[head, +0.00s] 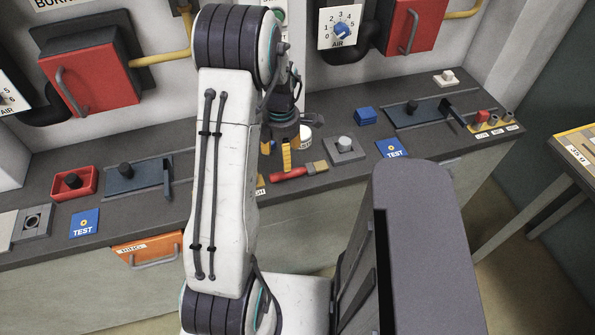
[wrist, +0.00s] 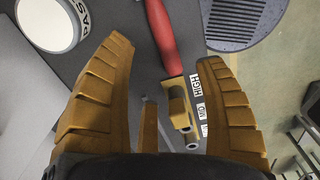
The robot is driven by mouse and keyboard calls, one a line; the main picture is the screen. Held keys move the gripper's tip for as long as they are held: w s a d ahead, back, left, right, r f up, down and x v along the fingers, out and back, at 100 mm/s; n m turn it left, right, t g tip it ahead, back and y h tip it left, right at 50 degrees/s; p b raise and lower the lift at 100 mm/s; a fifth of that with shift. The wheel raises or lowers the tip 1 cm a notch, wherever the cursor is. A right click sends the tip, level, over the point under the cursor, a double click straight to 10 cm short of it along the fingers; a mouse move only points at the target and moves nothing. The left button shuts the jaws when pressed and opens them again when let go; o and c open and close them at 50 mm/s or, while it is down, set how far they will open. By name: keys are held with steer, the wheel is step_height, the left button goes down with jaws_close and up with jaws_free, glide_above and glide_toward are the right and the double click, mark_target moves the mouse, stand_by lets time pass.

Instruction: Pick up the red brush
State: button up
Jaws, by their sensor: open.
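The red brush (head: 290,175) lies on the dark worktop near its front edge in the head view, with its tan bristle end to the right. In the wrist view its red handle (wrist: 161,35) runs down from the top edge and ends near the centre; the bristles are out of that frame. My gripper (head: 280,150) is open and empty, with its orange fingers pointing down beside the brush on the far side. In the wrist view the handle shows between the open fingertips (wrist: 168,55), beyond them; whether they touch it cannot be told.
A brass block (wrist: 174,88) with HIGH and MID labels lies close to the handle's end. A white round tin (wrist: 46,22) stands nearby. A grey block with a knob (head: 344,150) stands right of the bristles. A blue TEST card (head: 391,148) lies further right.

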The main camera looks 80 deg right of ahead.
mark_target(299, 172)
steer(key=shift+f+n, duration=0.3)
steer(key=shift+f, duration=0.05)
steer(key=shift+a+f+p, duration=0.15)
steer(key=shift+f+p, duration=0.8)
steer(key=shift+f, duration=2.35)
steer(key=shift+c, duration=0.2)
steer(key=c, duration=1.3)
steer(key=shift+o, duration=0.2)
steer(key=shift+r, duration=0.1)
